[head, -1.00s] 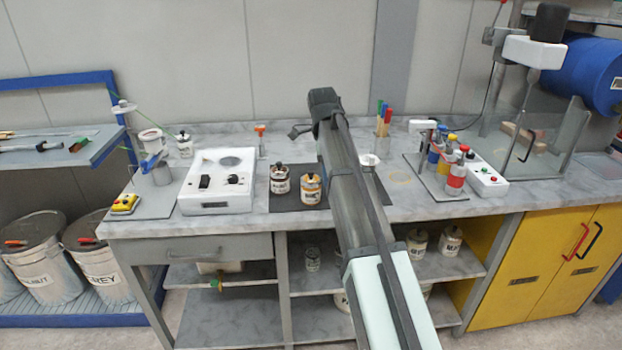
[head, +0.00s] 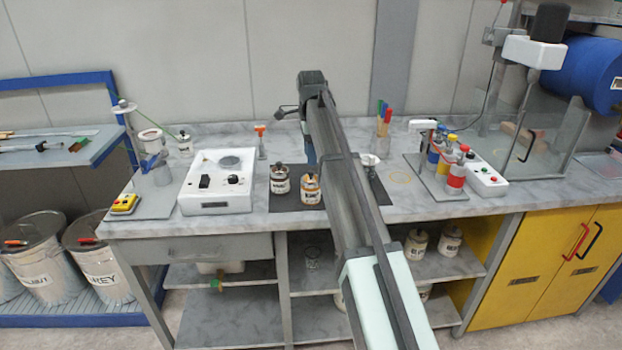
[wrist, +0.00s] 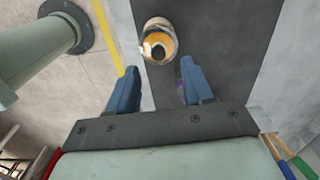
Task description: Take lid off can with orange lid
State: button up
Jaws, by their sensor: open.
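The can with the orange lid (head: 310,189) stands upright on a dark mat (head: 290,204) on the bench. A dark knob shows on top of its lid. In the wrist view the can (wrist: 160,42) is seen from above, beyond the fingertips and roughly between their lines. My gripper (wrist: 157,72) is open, with its two blue fingers apart and nothing between them. In the head view the arm hides most of my gripper; a blue finger (head: 310,150) shows just behind the can.
A second can (head: 280,180) with a dark lid stands close to the left of it. A white scale (head: 217,182) is further left. A small white funnel-like item (head: 369,161) is on the right, past my arm. Colored bottles (head: 456,170) stand further right.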

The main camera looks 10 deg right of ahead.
aim_at(311, 171)
jog(key=shift+s+f, duration=0.1)
jog(key=shift+f, duration=2.95)
jog(key=shift+c, duration=0.3)
grip_shut()
